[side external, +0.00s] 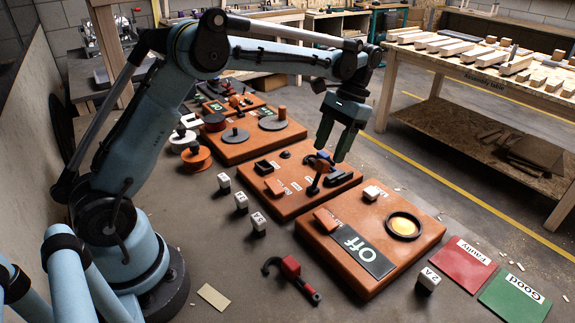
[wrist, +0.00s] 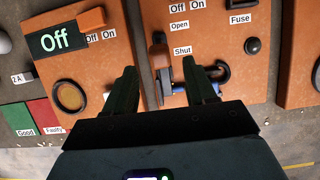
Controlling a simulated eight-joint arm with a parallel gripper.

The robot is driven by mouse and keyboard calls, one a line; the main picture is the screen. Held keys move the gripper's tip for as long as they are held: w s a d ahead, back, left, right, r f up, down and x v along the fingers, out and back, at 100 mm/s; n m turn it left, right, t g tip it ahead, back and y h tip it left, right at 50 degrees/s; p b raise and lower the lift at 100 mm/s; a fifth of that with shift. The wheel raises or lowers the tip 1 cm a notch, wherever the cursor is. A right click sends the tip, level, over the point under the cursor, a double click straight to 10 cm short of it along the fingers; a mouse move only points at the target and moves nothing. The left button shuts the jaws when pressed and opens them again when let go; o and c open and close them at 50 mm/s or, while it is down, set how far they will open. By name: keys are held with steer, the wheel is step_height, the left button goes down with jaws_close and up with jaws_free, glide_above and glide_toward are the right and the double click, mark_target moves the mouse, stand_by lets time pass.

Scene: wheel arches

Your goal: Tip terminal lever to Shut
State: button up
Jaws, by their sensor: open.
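The terminal lever (wrist: 160,62), dark with a brown end, is on the middle orange board (wrist: 220,92) beside the "Shut" label (wrist: 182,51). The "Open" label (wrist: 179,25) is farther up in the wrist view. In the side view my gripper (side external: 332,152) points down at the same board (side external: 285,208). I cannot tell whether a finger touches the lever.
A "Fuse" label (wrist: 241,19) and a black knob (wrist: 253,46) are right of the lever. Red (side external: 462,262) and green (side external: 514,297) mats lie at the front right. A red and black tool (side external: 291,270) lies on the table.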

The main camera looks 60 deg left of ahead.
steer(key=shift+v, duration=2.5)
steer(key=s+d+r+t, duration=0.1)
steer(key=s+r+t, duration=0.3)
steer(key=s+t, duration=0.3)
steer(key=s+d+f+t, duration=0.1)
steer(key=s+f+t, duration=0.3)
steer(key=s, duration=0.6)
steer(key=shift+f+t, duration=0.3)
steer(key=shift+f, duration=0.55)
